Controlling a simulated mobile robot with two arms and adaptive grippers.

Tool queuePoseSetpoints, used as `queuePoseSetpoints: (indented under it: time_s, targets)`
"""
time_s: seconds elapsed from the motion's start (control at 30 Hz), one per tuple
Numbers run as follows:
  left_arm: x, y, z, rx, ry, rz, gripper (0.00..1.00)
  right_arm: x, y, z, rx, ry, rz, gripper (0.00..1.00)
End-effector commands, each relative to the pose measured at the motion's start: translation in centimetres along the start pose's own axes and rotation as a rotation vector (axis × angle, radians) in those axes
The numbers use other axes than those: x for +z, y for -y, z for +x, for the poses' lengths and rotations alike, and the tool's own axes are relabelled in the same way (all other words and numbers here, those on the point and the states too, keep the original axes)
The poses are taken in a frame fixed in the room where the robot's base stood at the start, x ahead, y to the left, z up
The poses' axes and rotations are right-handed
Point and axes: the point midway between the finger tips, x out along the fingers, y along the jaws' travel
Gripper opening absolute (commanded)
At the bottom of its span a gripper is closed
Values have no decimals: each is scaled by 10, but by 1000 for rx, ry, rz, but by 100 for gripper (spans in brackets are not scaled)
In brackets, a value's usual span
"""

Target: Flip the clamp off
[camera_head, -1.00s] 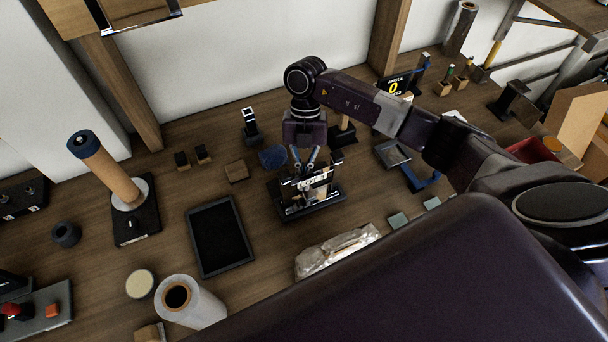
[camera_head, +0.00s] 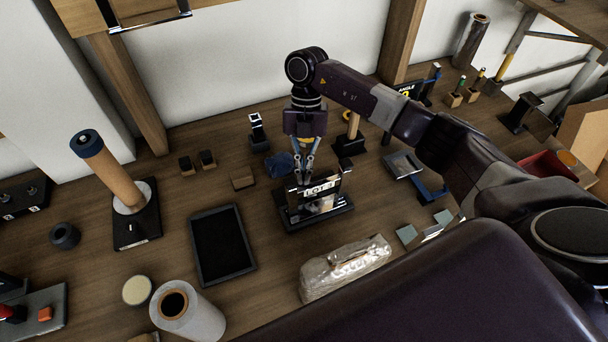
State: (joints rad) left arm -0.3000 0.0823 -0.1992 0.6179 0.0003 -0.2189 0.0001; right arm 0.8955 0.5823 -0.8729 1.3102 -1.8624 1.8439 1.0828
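I cannot make out for certain which part is the clamp. A small device (camera_head: 331,211) with a black base and an upright dark plate lettered "LOT" stands on the bench in the middle of the head view. My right gripper (camera_head: 304,176) points down just behind and above this plate. Its two slim grey fingers lean close together near the plate's upper left edge. Whether they touch it or hold anything is too small to tell. The part of the device behind the plate is hidden. My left gripper is not in view.
A black tray (camera_head: 222,245) lies left of the device, and a clear-wrapped package (camera_head: 345,268) lies in front. A blue object (camera_head: 279,165) sits close behind left. A stand with a wooden post (camera_head: 352,135) is behind right. Bare bench shows between the tray and the device.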

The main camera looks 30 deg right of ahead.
Motion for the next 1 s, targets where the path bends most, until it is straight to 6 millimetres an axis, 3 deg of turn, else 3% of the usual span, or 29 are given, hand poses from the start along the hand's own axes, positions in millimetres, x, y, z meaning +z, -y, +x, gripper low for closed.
queuePoseSetpoints:
  time_s: [0.3,0.5,0.7,1.0]
  targets:
    - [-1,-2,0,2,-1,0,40,1,0,-68,4,9,2,0]
    - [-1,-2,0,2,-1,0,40,0,0,-100,3,6,1,0]
    - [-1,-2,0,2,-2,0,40,-1,0,-113,2,3,0,0]
    - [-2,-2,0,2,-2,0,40,-2,0,-113,1,2,0,0]
